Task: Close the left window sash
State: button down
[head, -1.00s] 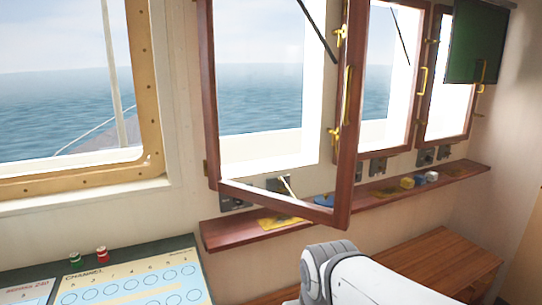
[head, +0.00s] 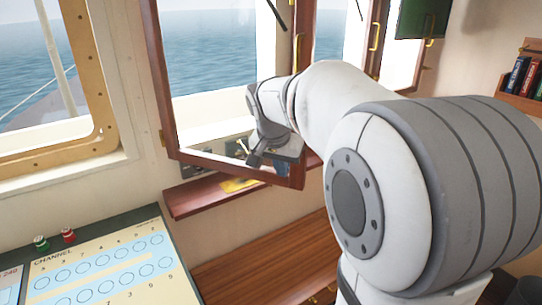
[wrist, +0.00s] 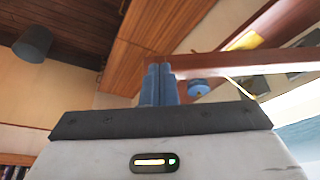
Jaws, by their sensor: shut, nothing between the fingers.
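The left window sash (head: 235,170) is a red-brown wooden frame with glass, hinged at its left side. It stands open, its right side swung out into the room over the shelf. My gripper (wrist: 158,85) has blue fingers, shut and empty. In the wrist view the fingers are right by the end of the sash's bottom rail (wrist: 240,63); I cannot tell whether they touch it. In the head view my arm reaches across to the sash's lower right corner, and hides part of its right stile.
A wooden shelf (head: 190,197) runs below the windows, with a yellow item (head: 238,185) on it. A blue round item (wrist: 198,87) shows in the wrist view.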

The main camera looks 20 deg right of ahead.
aim_at(289, 172)
jog(key=shift+w+d+f+p, duration=0.5)
jog(key=shift+w+d+f, duration=0.6)
jog(key=shift+f, duration=0.15)
jog(key=shift+w+d+f+p, duration=0.5)
jog(key=shift+w+d+f, duration=0.45)
jog(key=shift+w+f, duration=0.25)
